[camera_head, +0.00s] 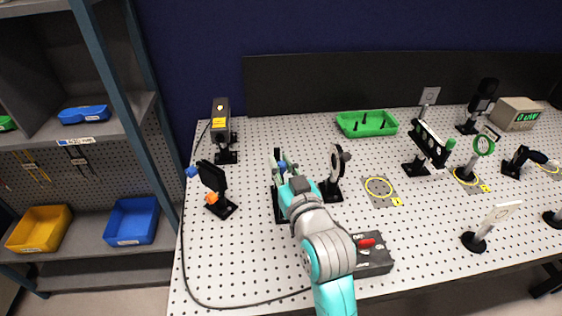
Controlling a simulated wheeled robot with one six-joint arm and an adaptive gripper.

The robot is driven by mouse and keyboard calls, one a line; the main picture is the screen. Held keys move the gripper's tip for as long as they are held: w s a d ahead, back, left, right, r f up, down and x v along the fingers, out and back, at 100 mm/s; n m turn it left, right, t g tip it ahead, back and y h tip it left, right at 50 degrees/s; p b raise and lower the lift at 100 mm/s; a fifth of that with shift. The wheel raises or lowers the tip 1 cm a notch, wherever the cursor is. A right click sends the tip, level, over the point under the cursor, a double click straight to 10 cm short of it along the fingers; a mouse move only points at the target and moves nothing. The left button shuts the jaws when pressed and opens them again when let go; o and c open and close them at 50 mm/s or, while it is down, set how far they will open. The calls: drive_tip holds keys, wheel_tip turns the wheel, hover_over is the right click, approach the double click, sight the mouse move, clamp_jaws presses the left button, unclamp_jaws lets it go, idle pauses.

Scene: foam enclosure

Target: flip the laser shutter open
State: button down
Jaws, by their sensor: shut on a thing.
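A pale upright plate on a black mount (277,158), which looks like the laser shutter, stands on the perforated table left of centre. My arm reaches up from the bottom, and my gripper (287,178) is at this mount. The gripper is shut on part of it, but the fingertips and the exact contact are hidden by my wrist. I cannot tell whether the shutter is open. The black laser (220,112) with a yellow label stands on a post behind and to the left.
A black mount with blue and orange knobs (213,180) stands to the left, and a round optic (336,165) close on the right. A grey box with a red switch (372,258) sits beside my arm. A green tray (366,124) lies behind. Several optics fill the right side.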

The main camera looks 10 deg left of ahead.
drive_tip(key=c, duration=1)
unclamp_jaws()
drive_tip(key=shift+s, duration=0.15)
drive_tip(key=shift+d, duration=0.1)
drive_tip(key=v, duration=1.2)
